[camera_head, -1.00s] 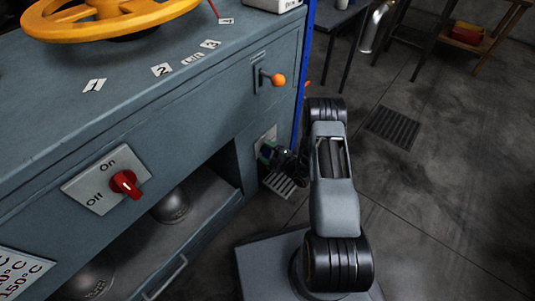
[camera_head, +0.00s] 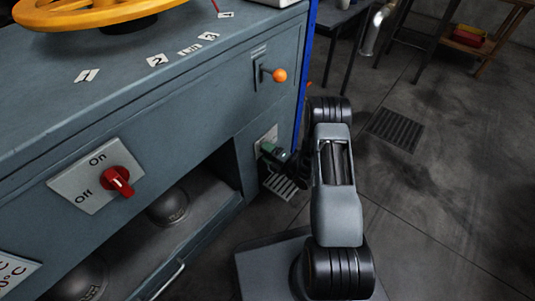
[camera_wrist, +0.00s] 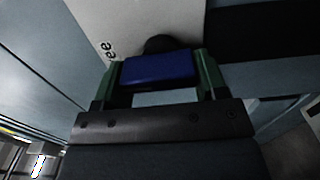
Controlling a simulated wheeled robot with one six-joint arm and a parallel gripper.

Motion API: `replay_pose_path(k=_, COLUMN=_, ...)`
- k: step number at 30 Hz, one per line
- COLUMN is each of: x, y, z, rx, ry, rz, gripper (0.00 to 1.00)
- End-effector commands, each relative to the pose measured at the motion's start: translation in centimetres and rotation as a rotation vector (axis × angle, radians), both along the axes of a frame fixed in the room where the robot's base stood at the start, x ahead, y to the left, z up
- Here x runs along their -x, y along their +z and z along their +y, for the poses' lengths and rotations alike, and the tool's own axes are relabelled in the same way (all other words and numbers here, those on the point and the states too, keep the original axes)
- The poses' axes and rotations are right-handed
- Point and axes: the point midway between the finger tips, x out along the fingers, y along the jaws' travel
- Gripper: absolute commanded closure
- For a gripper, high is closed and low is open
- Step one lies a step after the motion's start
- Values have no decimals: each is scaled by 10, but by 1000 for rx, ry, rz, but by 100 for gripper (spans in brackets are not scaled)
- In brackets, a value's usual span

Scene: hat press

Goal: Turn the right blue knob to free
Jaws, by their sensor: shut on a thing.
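The blue knob (camera_wrist: 160,68) sits between the two green fingers of my gripper (camera_wrist: 161,74) in the wrist view. My gripper is shut on it, with a finger at each side. The knob stands on a pale plate (camera_wrist: 118,25), where the letters "ee" show; the rest of the word is out of sight. In the head view my gripper (camera_head: 272,152) is at that plate, low on the right end of the grey machine front. The knob is hidden there by my gripper.
A red On/Off knob (camera_head: 117,180) is on the machine front at left. An orange-tipped lever (camera_head: 279,75) is above my gripper. An open shelf with metal domes (camera_head: 168,207) is below. The floor at right is clear around a grate (camera_head: 396,129).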

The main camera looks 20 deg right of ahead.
Motion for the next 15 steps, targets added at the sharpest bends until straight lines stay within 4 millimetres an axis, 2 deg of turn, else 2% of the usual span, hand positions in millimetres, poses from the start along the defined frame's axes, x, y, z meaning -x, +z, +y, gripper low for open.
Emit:
replay_pose_path(k=9, x=1, y=-1, z=0, rx=3, ry=1, rz=2, gripper=58)
replay_pose_path(k=10, x=1, y=-1, z=0, rx=3, ry=1, rz=2, gripper=33)
replay_pose_path(k=15, x=1, y=-1, z=0, rx=2, ry=1, rz=1, gripper=17)
